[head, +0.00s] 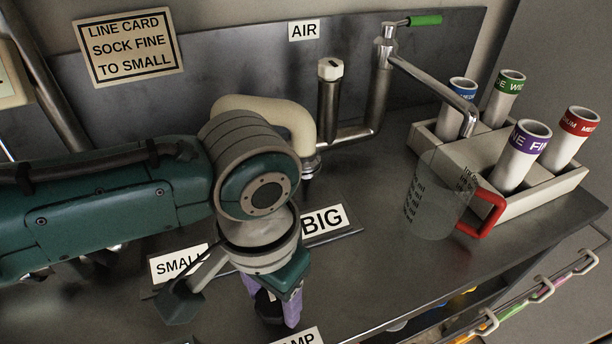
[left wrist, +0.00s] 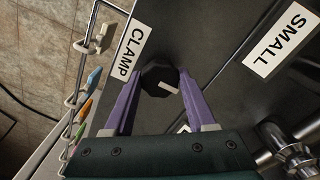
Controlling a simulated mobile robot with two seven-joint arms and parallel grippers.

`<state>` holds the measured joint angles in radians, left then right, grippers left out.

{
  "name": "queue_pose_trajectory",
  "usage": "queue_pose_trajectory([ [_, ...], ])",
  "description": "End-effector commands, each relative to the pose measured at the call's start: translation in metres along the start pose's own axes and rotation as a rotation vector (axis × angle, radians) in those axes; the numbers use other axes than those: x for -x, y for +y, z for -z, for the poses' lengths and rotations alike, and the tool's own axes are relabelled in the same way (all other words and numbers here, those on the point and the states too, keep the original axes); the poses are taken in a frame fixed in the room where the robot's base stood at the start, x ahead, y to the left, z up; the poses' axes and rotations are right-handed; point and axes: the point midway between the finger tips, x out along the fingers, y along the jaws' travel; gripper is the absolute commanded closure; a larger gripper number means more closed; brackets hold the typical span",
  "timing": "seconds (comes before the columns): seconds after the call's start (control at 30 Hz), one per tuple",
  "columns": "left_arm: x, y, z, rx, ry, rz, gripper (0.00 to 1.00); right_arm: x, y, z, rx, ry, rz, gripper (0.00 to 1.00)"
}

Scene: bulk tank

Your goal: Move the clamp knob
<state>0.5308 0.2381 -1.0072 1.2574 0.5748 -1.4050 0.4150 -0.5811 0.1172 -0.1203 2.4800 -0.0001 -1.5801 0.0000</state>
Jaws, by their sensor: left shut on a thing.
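The clamp knob (left wrist: 157,76) is a dark, many-sided knob with a pale pointer mark, next to the CLAMP label (left wrist: 131,50) in the left wrist view. My left gripper (left wrist: 160,82) has its purple fingers on either side of it and is shut on it. In the head view my left gripper (head: 277,316) points down at the front of the bench, and the knob (head: 267,306) shows as a dark shape partly hidden by the fingers. The CLAMP label (head: 300,337) is cut off at the bottom edge. My right gripper is not in view.
Labels SMALL (head: 179,264) and BIG (head: 324,222) lie behind my gripper. A clear jug (head: 433,200) with a red handle stands to the right, beside a rack (head: 561,183) of colour-banded tubes. Metal pipes (head: 378,90) rise at the back. The bench between jug and gripper is clear.

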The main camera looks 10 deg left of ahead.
Motion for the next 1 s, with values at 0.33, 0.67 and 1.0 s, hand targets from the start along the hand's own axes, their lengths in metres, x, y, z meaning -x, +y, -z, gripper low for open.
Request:
queue_pose_trajectory([
  [0.33, 0.001, 0.0, 0.0, -0.015, -0.001, 0.001, 0.99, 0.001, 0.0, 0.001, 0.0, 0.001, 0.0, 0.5],
  [0.67, 0.002, 0.0, -0.001, -0.175, -0.003, 0.001, 0.99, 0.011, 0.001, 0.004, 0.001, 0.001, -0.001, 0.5],
  [1.0, 0.001, 0.0, -0.001, -0.488, -0.003, 0.0, 0.99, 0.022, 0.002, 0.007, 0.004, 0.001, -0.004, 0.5],
])
